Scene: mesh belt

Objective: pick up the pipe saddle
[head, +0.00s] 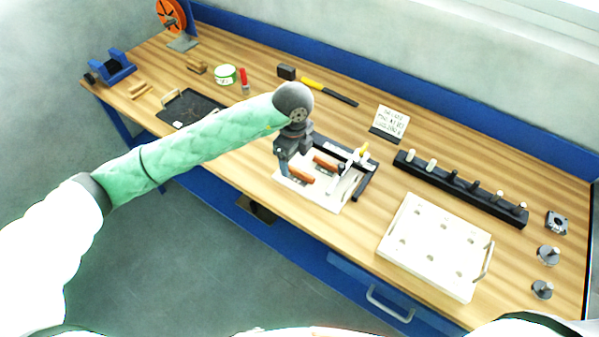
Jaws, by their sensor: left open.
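My left gripper (284,170) points down at the left side of a white fixture board (325,205) near the front edge of the workbench. It is open, beside the nearer of two orange-brown pieces (301,176); I cannot tell whether it touches it. The other orange-brown piece (325,161) lies just behind, to the right. I cannot tell for certain which thing is the pipe saddle; the gripper and wrist hide part of the board. My right gripper is not in view.
A black frame (366,181) borders the fixture board. To the right are a black peg rack (463,189) and a white tray with holes (392,236). A dark tray (205,104) lies behind my left arm. A sign (391,121) stands at the back.

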